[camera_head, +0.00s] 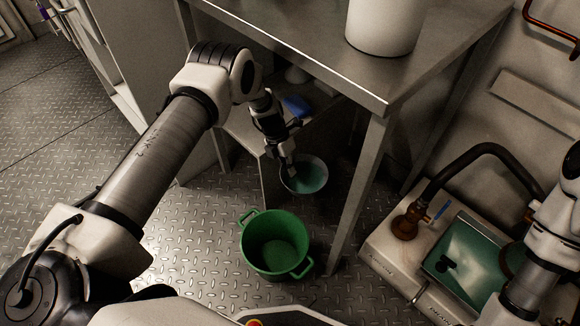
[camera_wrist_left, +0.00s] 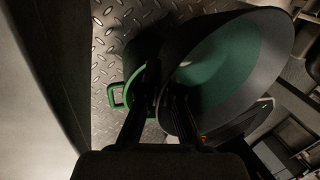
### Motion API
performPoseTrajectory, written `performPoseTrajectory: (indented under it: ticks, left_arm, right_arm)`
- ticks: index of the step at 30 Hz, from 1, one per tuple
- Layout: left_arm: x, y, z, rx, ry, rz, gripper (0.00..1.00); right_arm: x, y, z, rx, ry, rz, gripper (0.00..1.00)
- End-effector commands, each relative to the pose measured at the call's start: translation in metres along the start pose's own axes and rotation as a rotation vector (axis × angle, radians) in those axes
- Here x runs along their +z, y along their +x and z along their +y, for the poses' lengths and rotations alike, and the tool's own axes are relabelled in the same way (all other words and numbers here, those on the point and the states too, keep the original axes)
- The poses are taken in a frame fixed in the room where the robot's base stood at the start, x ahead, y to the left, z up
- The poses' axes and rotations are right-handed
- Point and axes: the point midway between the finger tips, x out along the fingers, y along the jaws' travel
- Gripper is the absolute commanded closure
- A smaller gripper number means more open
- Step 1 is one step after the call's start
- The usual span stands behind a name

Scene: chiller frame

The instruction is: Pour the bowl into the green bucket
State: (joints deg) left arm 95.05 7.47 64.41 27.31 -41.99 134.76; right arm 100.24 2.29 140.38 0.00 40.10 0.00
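A grey metal bowl (camera_head: 324,182) with teal-green liquid inside hangs under the steel table, up and to the right of the green bucket. It fills the right of the left wrist view (camera_wrist_left: 272,60), with the liquid showing inside. My left gripper (camera_head: 288,172) is shut on the bowl's rim at its left side; the fingers (camera_wrist_left: 168,112) show there in the wrist view. The green bucket (camera_head: 258,232) stands upright on the floor with two side handles, apart from the bowl. In the wrist view it is partly hidden behind the bowl and fingers. My right gripper is out of view.
The steel table (camera_head: 300,48) bears a large white container (camera_head: 383,25); its front leg (camera_head: 358,195) stands close right of the bowl and bucket. A blue object (camera_head: 297,107) lies on the lower shelf. A sink-like unit (camera_head: 382,250) is at right. Floor left of the bucket is clear.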

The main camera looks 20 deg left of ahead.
Motion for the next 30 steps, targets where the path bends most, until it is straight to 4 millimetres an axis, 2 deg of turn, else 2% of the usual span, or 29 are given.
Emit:
performPoseTrajectory:
  ticks: [4, 7, 30]
  left_arm:
    - [-0.008, 0.002, -0.001, 0.005, 0.022, -0.071, 1.00]
    - [-0.013, 0.012, 0.002, 0.009, 0.047, -0.141, 1.00]
    - [-0.010, 0.011, 0.002, 0.010, 0.054, -0.136, 1.00]
  right_arm:
    - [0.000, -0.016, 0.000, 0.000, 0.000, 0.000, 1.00]
    - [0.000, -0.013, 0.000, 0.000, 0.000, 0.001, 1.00]
    - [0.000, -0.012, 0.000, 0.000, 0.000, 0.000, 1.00]
